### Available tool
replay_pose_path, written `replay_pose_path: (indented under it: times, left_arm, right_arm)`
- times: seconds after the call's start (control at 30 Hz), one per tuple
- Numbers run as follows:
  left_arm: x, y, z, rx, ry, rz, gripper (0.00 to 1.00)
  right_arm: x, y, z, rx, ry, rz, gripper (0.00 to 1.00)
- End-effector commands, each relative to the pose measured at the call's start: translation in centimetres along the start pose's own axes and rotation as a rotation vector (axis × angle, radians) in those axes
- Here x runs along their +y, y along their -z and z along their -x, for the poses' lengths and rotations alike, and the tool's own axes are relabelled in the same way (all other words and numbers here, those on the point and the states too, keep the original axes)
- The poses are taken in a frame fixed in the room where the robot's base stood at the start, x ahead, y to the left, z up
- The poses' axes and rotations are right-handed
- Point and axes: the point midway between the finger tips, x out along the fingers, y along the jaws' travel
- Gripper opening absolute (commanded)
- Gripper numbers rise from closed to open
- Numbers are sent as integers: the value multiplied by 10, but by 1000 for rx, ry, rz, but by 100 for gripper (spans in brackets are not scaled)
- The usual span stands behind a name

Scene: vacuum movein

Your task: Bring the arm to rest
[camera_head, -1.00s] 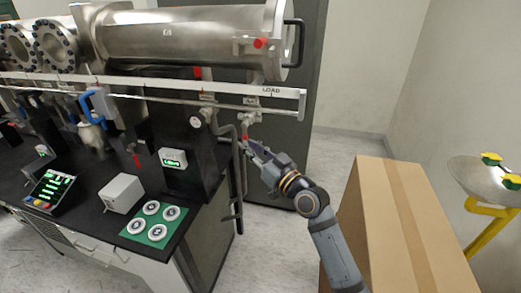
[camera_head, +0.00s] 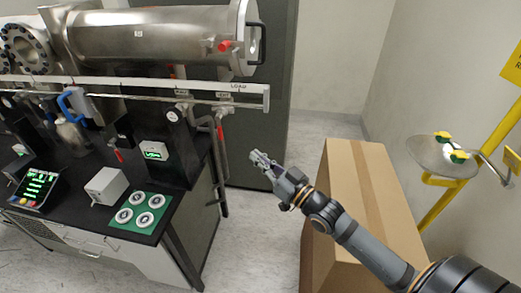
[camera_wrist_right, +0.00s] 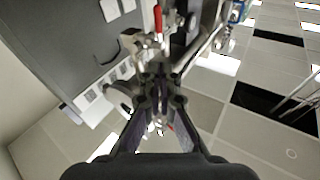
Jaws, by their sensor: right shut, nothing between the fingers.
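My right arm (camera_head: 355,243) comes in from the lower right in the head view. Its gripper (camera_head: 254,156) points up and left, over the floor between the bench and the cardboard box. It stands apart from the valves and pipes of the vacuum apparatus. In the right wrist view the fingers of this gripper (camera_wrist_right: 160,92) are together and hold nothing. Metal valve parts with a red handle (camera_wrist_right: 157,18) appear beyond the fingertips there. My left gripper is not in view.
A steel vacuum chamber (camera_head: 150,38) and a rail (camera_head: 190,93) run above the black bench (camera_head: 75,212). A cardboard box (camera_head: 345,175) stands beside my right arm. An eyewash bowl (camera_head: 440,162) with yellow pipes is at the right wall. Floor is clear around the gripper.

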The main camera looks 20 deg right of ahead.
Motion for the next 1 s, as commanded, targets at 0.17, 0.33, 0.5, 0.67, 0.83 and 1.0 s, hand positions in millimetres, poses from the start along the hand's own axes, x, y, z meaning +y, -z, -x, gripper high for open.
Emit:
replay_pose_path:
  times: [0.17, 0.33, 0.5, 0.67, 0.83, 1.0]
  left_arm:
    - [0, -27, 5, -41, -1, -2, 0]
    - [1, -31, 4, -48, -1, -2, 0]
    - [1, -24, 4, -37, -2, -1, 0]
    - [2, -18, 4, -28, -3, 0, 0]
    - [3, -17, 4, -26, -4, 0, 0]
    - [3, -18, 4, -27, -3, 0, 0]
  right_arm:
    - [0, -1, 3, -1, 2, 0, 0]
    - [0, -1, 3, -1, 1, 0, 0]
    - [0, -31, 9, -128, -45, 15, 0]
    - [2, -109, 49, -518, -177, 58, 0]
    - [2, -161, 111, -877, -287, 70, 0]
    - [-5, -185, 170, -1147, -362, 49, 0]
